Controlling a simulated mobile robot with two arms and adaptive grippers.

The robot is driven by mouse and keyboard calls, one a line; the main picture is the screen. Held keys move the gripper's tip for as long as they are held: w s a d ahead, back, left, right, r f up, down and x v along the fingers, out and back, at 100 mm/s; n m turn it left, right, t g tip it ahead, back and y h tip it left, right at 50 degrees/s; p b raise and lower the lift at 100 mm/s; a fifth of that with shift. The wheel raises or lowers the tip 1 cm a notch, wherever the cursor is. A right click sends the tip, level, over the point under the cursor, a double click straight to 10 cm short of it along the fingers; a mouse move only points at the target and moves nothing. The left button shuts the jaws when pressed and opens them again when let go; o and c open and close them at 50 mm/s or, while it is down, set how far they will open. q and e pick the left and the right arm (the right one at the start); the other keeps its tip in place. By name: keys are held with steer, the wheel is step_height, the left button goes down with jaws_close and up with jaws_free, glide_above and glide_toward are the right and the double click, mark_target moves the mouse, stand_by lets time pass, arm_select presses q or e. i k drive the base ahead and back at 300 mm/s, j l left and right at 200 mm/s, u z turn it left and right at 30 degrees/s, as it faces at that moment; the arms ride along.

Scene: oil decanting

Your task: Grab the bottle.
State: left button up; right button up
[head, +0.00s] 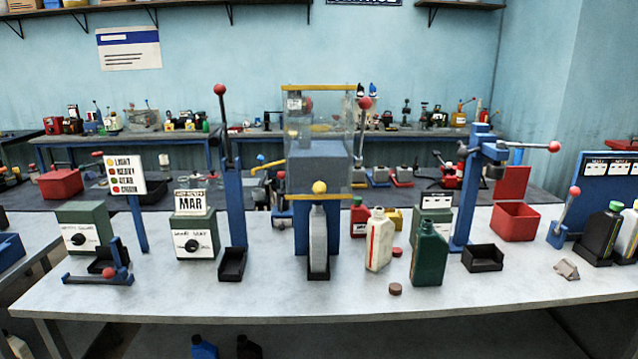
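Several bottles are in the head view, and the picture does not show which one the task means. A cream bottle (379,243) stands upright and open on the bench, right of centre. A dark green bottle (429,256) stands upright just right of it, nearer the front. A grey bottle (318,243) stands in the central blue station under a yellow ball. A small red bottle (359,218) is behind the cream one. A black bottle (598,237) and a white bottle (628,237) stand at the right edge. Neither of my grippers is in view.
A red cap (397,252) and a brown cap (395,289) lie near the bottles. A blue lever press (464,205), a black tray (482,258) and a red bin (515,221) are to the right. The bench's front strip (250,303) is clear.

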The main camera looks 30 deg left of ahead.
mark_target(318, 218)
steer(key=i+u, duration=0.1)
steer(key=u, duration=0.6)
steer(key=i+l+u, duration=0.15)
steer(key=l+u, duration=0.15)
steer(key=i+l+u, duration=0.15)
steer(key=l+u, duration=0.15)
steer(key=l, duration=0.15)
steer(key=i+l+u, duration=0.1)
steer(key=l+u, duration=0.2)
steer(key=l, duration=0.1)
